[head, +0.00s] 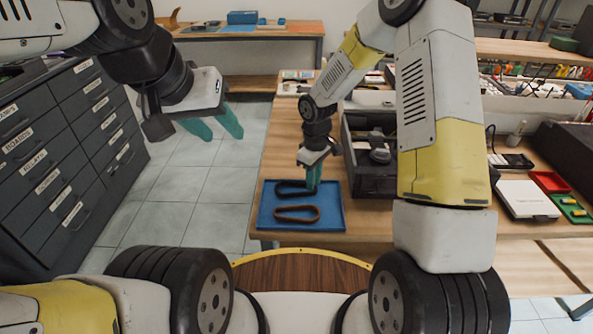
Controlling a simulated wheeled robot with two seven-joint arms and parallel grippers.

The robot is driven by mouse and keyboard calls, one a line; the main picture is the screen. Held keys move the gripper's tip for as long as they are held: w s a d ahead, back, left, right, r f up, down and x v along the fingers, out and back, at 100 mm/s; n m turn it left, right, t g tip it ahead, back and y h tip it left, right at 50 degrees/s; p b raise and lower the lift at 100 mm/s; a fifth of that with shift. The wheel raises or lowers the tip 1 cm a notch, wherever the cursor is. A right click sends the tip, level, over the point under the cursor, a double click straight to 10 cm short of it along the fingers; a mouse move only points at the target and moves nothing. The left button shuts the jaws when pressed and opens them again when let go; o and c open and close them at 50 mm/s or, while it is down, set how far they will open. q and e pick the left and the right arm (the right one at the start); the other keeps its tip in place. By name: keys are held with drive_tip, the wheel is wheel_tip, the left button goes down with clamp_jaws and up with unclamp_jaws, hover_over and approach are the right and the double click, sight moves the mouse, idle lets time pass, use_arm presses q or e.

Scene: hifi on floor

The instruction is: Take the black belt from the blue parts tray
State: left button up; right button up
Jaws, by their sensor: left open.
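The blue parts tray (333,218) lies on the wooden workbench near its left front corner. A black belt loop (288,195) lies in the back part of the tray. A brown belt loop (297,214) lies in front of it. My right gripper (312,186) points down over the tray, its teal fingertips at the right end of the black belt. I cannot tell whether the fingers are closed on the belt; they hide that end. My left gripper (218,130) is open and empty, held above the floor left of the workbench.
A dark open case (368,181) stands just right of the tray. A white box (525,200), a red tray (549,182) and a green tray (574,209) lie further right. Labelled drawers (50,165) stand at left. Tiled floor is free between drawers and workbench.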

drive_tip(key=shift+f, duration=0.3)
clamp_jaws()
drive_tip(key=shift+r, duration=0.15)
